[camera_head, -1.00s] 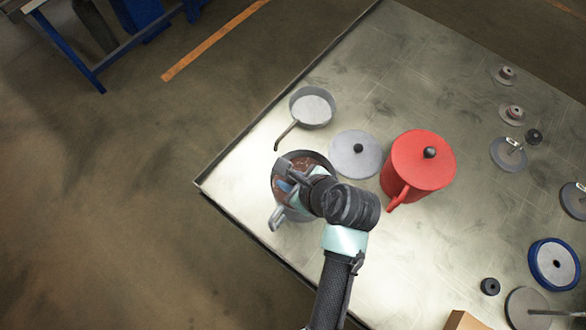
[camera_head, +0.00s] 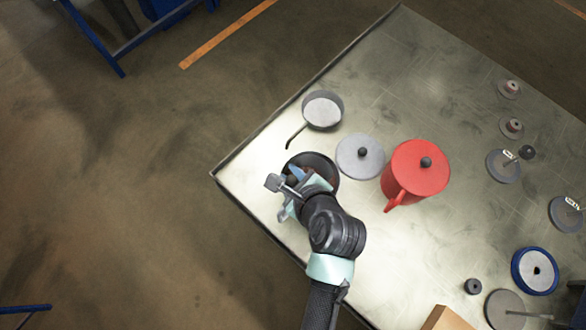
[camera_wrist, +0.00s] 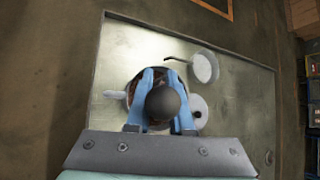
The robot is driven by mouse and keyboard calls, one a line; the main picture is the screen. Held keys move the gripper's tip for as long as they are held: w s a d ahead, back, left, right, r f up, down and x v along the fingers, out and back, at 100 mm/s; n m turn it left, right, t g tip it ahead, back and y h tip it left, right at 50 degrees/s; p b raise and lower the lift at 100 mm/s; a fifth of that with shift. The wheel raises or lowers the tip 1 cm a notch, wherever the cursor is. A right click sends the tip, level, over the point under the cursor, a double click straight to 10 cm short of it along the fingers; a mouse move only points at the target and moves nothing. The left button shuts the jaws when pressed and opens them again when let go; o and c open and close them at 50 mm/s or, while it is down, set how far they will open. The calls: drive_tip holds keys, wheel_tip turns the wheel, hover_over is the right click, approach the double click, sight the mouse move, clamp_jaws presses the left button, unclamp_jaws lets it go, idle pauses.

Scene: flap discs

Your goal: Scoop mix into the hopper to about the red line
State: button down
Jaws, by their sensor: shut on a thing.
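A round dark-walled pot (camera_head: 322,160) stands near the table's left corner, with a handle on its left in the wrist view (camera_wrist: 115,94). Some brown mix (camera_wrist: 131,87) shows inside it beside my finger. My gripper (camera_head: 298,178) is over the pot and hides much of it. In the wrist view its blue fingers (camera_wrist: 160,78) are shut on a dark round-ended thing (camera_wrist: 165,104), perhaps the scoop's handle. The scoop's bowl is hidden. I cannot tell which vessel is the hopper, and no red line shows.
A long-handled grey pan (camera_head: 323,110) with pale contents stands behind the pot. A grey knobbed lid (camera_head: 359,157) lies right of the pot, then a red lidded canister (camera_head: 418,168). Several discs, one blue-rimmed (camera_head: 535,271), lie at the right. The table's middle is clear.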

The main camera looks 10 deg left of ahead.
drive_tip(key=s+t, duration=0.1)
drive_tip(key=s+a+r+t+b, duration=0.1)
drive_tip(key=s+r+n, duration=0.1)
drive_tip(key=shift+s+a+r+t+h+b, duration=0.1)
drive_tip(key=shift+s+a+t+h+b, duration=0.05)
drive_tip(key=shift+a+t+h+b, duration=0.2)
drive_tip(key=c, duration=1.5)
unclamp_jaws()
drive_tip(key=shift+c, duration=0.2)
clamp_jaws()
